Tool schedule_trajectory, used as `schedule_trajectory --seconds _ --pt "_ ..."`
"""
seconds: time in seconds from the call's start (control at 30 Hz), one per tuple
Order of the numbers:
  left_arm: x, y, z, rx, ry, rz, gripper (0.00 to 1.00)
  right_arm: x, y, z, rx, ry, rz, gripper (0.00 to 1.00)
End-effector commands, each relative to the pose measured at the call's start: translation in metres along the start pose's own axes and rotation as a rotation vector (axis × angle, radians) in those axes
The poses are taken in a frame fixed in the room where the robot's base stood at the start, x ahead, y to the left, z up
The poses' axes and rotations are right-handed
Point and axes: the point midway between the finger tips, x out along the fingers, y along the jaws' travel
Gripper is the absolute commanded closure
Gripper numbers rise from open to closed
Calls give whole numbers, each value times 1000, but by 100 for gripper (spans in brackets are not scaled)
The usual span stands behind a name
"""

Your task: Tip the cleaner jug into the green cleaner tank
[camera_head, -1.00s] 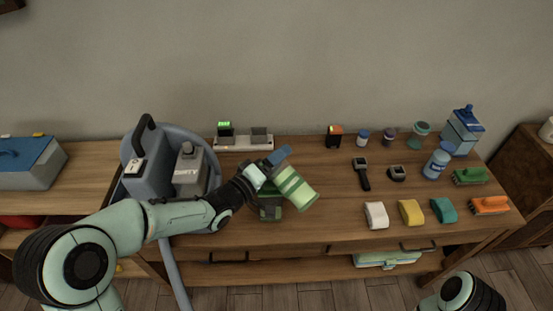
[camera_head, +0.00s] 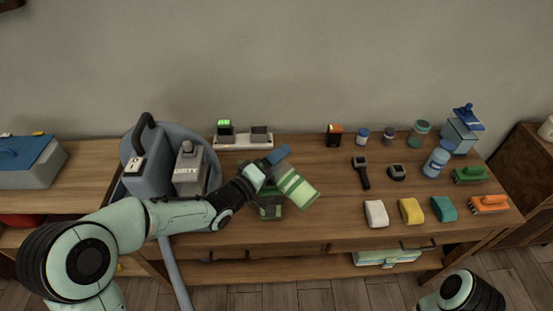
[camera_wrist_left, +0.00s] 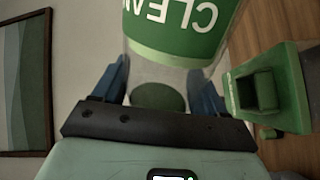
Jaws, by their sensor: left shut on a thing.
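The cleaner jug (camera_head: 299,188), pale with green bands, is tilted with its body toward the lower right. My left gripper (camera_head: 268,163) is shut on it. In the left wrist view the jug (camera_wrist_left: 178,32) sits between the blue fingers of my left gripper (camera_wrist_left: 160,90), with part of a "CLEAN" label showing. The green cleaner tank (camera_head: 269,211) stands on the table just below the jug, partly hidden by the jug and gripper. In the left wrist view the tank (camera_wrist_left: 292,98) is at the right, with a square opening. I cannot see any liquid flowing. My right gripper is out of view.
A grey-blue machine (camera_head: 148,178) with a grey tank (camera_head: 190,172) stands left of my gripper. A white charging strip (camera_head: 243,143) lies behind. White (camera_head: 376,213), yellow (camera_head: 411,211) and teal (camera_head: 443,209) blocks, brushes and bottles fill the table's right side.

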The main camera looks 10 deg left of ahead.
Motion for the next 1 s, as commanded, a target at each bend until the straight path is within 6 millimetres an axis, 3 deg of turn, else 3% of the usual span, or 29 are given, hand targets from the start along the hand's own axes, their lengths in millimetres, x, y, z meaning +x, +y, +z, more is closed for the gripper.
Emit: schedule_trajectory --seconds 1.0 --pt "0 -5 2 -71 0 2 100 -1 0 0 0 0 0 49"
